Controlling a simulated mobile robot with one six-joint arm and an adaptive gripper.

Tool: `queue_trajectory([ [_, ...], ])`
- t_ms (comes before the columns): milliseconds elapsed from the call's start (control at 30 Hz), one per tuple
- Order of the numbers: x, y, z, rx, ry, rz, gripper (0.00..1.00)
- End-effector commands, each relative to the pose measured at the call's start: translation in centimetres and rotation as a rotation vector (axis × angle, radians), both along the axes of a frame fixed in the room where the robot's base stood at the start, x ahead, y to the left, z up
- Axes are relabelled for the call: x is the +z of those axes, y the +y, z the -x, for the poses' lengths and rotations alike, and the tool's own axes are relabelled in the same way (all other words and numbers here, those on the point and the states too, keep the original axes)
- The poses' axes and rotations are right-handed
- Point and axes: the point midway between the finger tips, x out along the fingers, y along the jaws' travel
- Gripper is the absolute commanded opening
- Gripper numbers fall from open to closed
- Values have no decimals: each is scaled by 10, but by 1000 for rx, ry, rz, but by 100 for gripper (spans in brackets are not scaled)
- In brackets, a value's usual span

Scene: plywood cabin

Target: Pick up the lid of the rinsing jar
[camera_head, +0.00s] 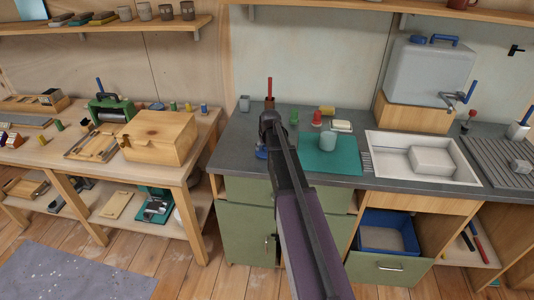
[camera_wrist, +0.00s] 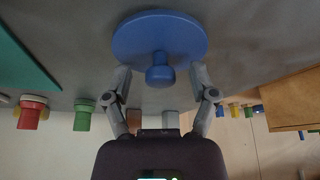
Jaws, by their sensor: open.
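The blue round lid (camera_wrist: 190,35) with a knob (camera_wrist: 160,75) lies flat on the grey counter in the wrist view, which looks upside down. In the head view, a bit of the blue lid (camera_head: 261,154) shows beside my arm; the rest is hidden. My gripper (camera_wrist: 161,78) is open, with one finger on each side of the knob. No clear contact shows. A pale grey-green jar (camera_head: 328,141) stands on the teal mat (camera_head: 345,162) to the right in the head view; I cannot tell if it is the rinsing jar.
The counter (camera_head: 233,138) also holds a green bottle-like thing (camera_head: 294,117), a red-topped one (camera_head: 317,118) and a grey cup (camera_head: 244,104) nearby. The sink (camera_head: 400,150) is to the right. A wooden box (camera_head: 158,138) stands on the left table. Shelves hang above.

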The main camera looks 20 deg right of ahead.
Motion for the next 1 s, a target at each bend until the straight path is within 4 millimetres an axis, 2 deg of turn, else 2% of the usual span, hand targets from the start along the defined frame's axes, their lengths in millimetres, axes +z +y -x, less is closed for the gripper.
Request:
queue_trajectory([
  [333,0,0,0,0,0,0,74],
  [500,0,0,0,0,0,0,24],
  [567,0,0,0,0,0,0,6],
  [600,0,0,0,0,0,0,0],
  [1000,1,0,0,0,0,0,0],
])
